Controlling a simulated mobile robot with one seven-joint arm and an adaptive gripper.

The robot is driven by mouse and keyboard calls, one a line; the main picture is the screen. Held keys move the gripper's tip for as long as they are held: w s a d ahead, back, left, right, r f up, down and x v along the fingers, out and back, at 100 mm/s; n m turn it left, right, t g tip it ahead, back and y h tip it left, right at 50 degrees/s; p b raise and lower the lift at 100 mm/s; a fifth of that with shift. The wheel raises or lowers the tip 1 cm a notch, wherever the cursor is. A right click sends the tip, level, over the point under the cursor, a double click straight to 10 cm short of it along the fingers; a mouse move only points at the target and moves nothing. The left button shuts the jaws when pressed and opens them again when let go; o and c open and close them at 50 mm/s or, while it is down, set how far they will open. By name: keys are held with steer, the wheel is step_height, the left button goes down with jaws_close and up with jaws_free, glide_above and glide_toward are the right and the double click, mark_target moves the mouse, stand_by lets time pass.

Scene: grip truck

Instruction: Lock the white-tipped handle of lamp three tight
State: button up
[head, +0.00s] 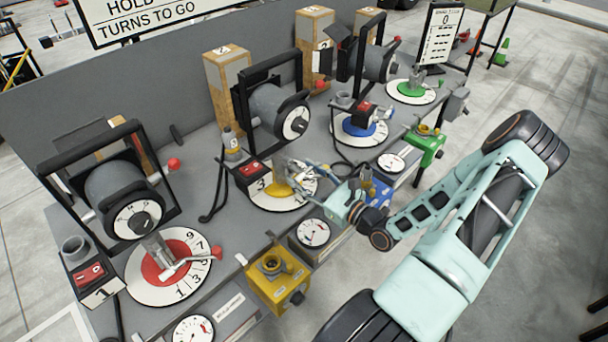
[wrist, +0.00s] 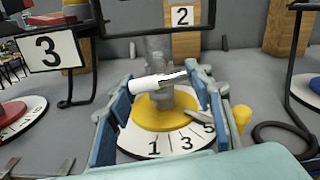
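The white-tipped handle (wrist: 145,85) crosses the grey post above the hub. Its white end points left and its grey lever runs right. My gripper (wrist: 165,95) is open, with a blue-padded finger on each side of the handle. The white tip is close to the left finger; I cannot tell if they touch. In the head view the yellow dial (head: 260,201) shows left of my gripper (head: 312,180), which partly hides the handle.
A black-framed lamp (head: 275,105) stands behind the dial. A red switch box (head: 250,172) is at the dial's left edge. The red dial (head: 140,290) is left, the blue (head: 340,125) and green dials right. A gauge (head: 314,233) and yellow box (head: 265,290) line the front edge.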

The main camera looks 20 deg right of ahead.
steer(key=shift+o, duration=1.2)
steer(key=v, duration=1.2)
